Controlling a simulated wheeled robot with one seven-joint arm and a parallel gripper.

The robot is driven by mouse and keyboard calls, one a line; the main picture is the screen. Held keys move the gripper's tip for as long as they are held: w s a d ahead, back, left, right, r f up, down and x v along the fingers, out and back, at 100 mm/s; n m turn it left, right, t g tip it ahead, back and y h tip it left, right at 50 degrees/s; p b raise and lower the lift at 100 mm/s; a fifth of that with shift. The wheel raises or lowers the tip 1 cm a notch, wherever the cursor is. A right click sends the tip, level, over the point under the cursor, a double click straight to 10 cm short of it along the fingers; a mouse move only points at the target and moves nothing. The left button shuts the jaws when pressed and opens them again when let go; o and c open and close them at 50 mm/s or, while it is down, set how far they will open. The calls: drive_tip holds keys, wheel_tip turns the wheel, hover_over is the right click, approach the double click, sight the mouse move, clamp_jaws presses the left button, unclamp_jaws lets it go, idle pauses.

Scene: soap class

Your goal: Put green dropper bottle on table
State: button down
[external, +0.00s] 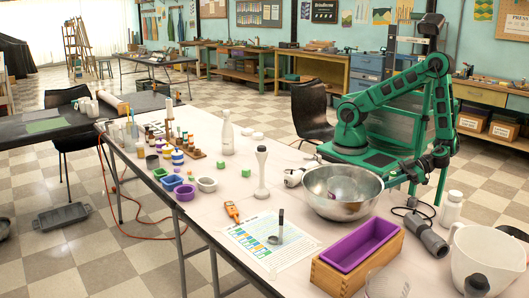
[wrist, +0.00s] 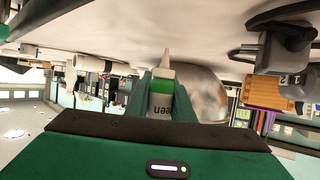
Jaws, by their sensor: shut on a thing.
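The green dropper bottle (wrist: 161,101) shows in the wrist view, with a white pointed tip, a green band and a white label ending in "een". My gripper (wrist: 163,84) is shut on it, one finger on each side. In the external view my green arm bends down at the right edge of the table (external: 215,211), and its end (external: 440,157) is near that edge. The bottle cannot be made out there. The white tabletop also fills the upper part of the wrist view (wrist: 130,25), which appears upside down.
A steel bowl (external: 340,207) stands near my arm. A white bottle (external: 451,210), a dark grey device (external: 428,237), a wooden mold with a purple liner (external: 330,275) and a white pitcher (external: 462,245) crowd the right end.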

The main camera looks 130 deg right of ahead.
sight(393, 172)
drive_tip(key=shift+f, duration=0.7)
drive_tip(key=c, duration=1.5)
unclamp_jaws()
drive_tip(key=shift+c, duration=0.2)
drive_tip(key=v, duration=0.3)
drive_tip(key=shift+f, duration=0.1)
wheel_tip(393, 172, up, 7)
drive_tip(key=shift+s+a+r, duration=0.1)
drive_tip(key=shift+a+r, duration=0.05)
